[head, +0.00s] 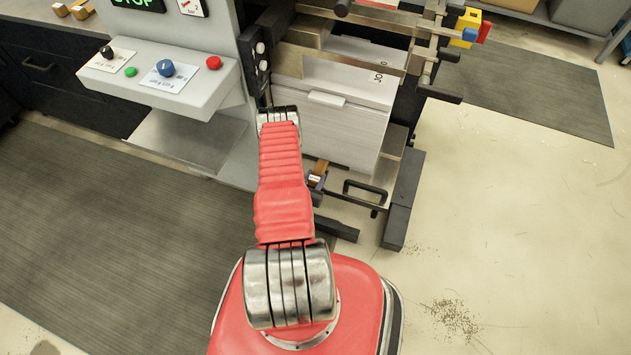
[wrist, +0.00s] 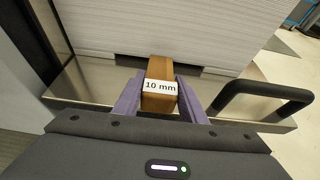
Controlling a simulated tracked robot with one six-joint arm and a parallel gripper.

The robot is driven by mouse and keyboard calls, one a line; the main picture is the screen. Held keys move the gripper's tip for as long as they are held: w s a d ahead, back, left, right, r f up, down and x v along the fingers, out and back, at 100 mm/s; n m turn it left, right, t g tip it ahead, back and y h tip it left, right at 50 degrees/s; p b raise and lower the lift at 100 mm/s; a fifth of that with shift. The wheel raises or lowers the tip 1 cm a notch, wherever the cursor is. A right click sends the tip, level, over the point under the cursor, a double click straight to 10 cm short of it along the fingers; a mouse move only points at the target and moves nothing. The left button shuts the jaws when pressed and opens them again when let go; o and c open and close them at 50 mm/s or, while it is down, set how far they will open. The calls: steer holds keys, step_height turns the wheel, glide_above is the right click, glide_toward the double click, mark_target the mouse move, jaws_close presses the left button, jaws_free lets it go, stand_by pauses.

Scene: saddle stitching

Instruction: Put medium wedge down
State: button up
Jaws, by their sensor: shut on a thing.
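The wedge is a brown wooden block with a white "10 mm" label (wrist: 159,68). My gripper (wrist: 159,98) is shut on it, with a purple finger on each side. The wedge points away from me, its far end at the foot of the paper stack (wrist: 215,25), near a dark gap. I cannot tell whether it touches the stack or the metal plate below. In the head view the wedge (head: 321,167) shows small beside the stack (head: 335,128), and my red arm hides most of my gripper.
A black handle (wrist: 262,92) stands close to the right of my gripper, at the edge of the metal plate (wrist: 95,82). A control box (head: 165,75) with knobs and buttons is at left. Brown blocks (head: 80,9) lie on the counter at top left. The floor at right is open.

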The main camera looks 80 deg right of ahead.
step_height(320, 180, down, 2)
steer(key=shift+f, duration=0.25)
steer(key=shift+d+f, duration=0.2)
steer(key=shift+f, duration=0.25)
steer(key=shift+f, duration=0.1)
steer(key=o, duration=1.1)
steer(key=v, duration=1.2)
